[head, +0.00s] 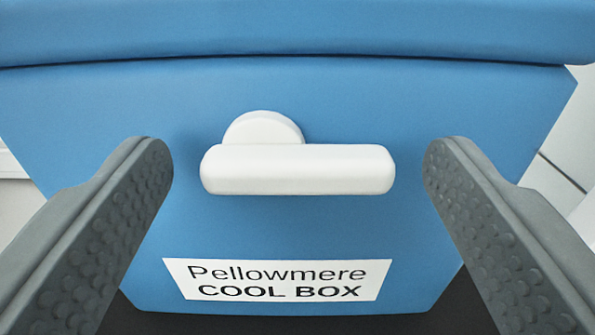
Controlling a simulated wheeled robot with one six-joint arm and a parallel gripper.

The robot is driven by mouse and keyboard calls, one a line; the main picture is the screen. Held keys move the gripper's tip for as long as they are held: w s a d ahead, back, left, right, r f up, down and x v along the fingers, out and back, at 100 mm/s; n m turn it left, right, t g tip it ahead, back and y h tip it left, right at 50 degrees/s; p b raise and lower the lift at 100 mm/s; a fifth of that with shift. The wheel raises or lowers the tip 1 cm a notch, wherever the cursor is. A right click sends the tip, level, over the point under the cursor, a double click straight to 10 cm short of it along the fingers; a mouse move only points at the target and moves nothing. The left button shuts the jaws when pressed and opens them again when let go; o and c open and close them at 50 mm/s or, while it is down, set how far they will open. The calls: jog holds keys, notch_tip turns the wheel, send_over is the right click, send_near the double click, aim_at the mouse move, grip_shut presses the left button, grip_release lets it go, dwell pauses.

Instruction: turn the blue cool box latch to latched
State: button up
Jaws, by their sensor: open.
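The blue cool box (480,110) fills most of the view, with its front face towards me and its lid across the top. A white latch (298,170) sits on the upper middle of that face. Its bar lies horizontal, with a round hub showing behind its left part. My gripper (298,165) is open, with one grey finger on each side of the bar. Gaps show between both fingertips and the bar's ends, and nothing is held. The depth between fingertips and latch is hard to tell.
A white label (278,280) reading "Pellowmere COOL BOX" is on the box face below the latch. A dark surface shows under the box. Pale wall or panel parts show at the left and right edges. The box face around the latch is clear.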

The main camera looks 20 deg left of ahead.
jog(key=c, duration=1)
jog(key=shift+n, duration=0.4)
jog(key=n, duration=0.4)
jog(key=shift+a+r, duration=0.1)
jog(key=shift+r, duration=0.1)
jog(key=n, duration=0.4)
jog(key=shift+s+a+r, duration=0.1)
jog(key=shift+a+r, duration=0.05)
jog(key=shift+a, duration=0.05)
jog(key=n, duration=0.5)
jog(key=shift+s+a, duration=0.1)
jog(key=shift+a, duration=0.1)
jog(key=n, duration=0.4)
jog(key=shift+a, duration=0.2)
jog(key=shift+s, duration=0.1)
